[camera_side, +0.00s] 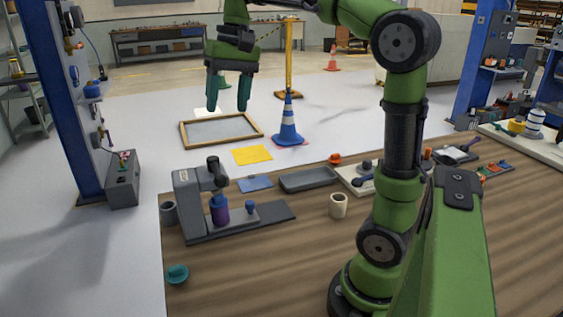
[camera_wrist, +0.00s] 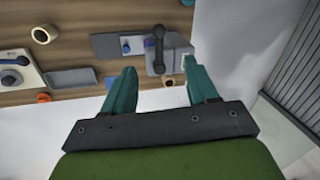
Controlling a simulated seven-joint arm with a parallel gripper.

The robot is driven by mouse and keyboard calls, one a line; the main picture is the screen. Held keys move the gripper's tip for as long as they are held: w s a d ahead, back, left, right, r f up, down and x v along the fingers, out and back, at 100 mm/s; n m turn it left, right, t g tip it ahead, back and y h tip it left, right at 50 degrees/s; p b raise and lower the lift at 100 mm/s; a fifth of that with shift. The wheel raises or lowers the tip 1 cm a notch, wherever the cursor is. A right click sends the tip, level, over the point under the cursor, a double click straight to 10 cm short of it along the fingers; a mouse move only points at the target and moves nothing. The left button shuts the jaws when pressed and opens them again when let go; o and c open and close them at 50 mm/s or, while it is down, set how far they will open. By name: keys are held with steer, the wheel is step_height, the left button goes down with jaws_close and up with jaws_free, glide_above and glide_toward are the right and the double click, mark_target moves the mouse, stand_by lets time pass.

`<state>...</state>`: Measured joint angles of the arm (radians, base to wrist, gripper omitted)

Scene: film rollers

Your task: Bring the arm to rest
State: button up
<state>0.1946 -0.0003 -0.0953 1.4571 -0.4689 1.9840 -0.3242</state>
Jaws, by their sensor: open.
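My gripper (camera_side: 228,104) hangs from the raised green arm, fingers pointing down, high in the picture in the side view. Its two teal fingers are apart with nothing between them. In the wrist view the open fingers (camera_wrist: 160,85) also show empty, with the grey film-roller stand (camera_wrist: 172,52) beyond them. In the side view that stand (camera_side: 185,190) is on the wooden table, with a purple bottle-like piece (camera_side: 219,210) on its base. The gripper touches nothing that I can see.
The wooden table (camera_side: 240,275) carries a cream cup (camera_side: 338,206), a grey tray (camera_side: 308,179), a teal knob (camera_side: 177,274) and a dark cup (camera_side: 169,212). A blue cone (camera_side: 288,125) and a framed panel (camera_side: 205,143) appear behind. A blue post (camera_side: 72,110) stands at left.

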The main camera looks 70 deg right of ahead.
steer(key=s+a+f+n+t, duration=0.3)
steer(key=s+a+f+t, duration=0.3)
steer(key=s+a+f, duration=0.3)
step_height(320, 180, down, 3)
steer(key=shift+s+a+r, duration=0.1)
steer(key=shift+s+a, duration=0.2)
steer(key=shift+s, duration=0.45)
